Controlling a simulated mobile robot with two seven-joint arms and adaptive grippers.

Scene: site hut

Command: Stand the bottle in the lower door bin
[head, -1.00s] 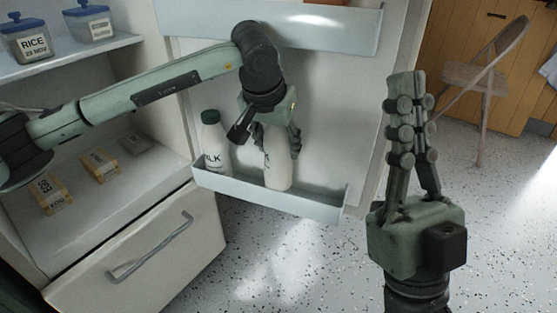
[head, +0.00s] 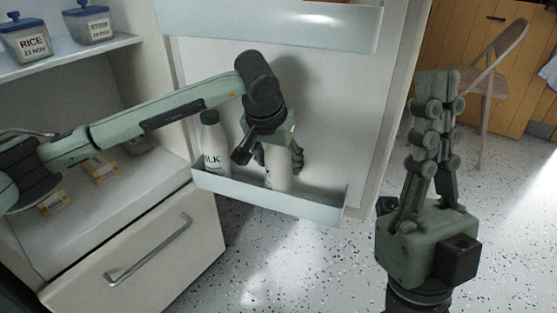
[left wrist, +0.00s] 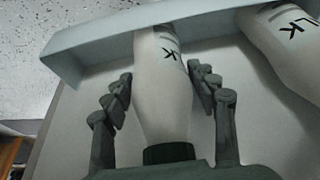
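A white milk bottle (head: 278,180) stands roughly upright inside the lower door bin (head: 300,206), behind its front wall; its base is hidden. My left gripper (head: 280,160) comes down over it from above. A second milk bottle (head: 213,150) with a green cap stands in the bin to the left, and partly shows in the left wrist view (left wrist: 285,50). My right gripper (head: 437,80) is shut and empty, pointing up at the right.
An upper door bin (head: 270,25) is above my left arm. The fridge shelf (head: 110,45) holds labelled jars (head: 28,42); packets (head: 100,168) lie lower down. A drawer (head: 150,255) is at lower left. A chair (head: 480,80) stands behind at right; the floor is otherwise clear.

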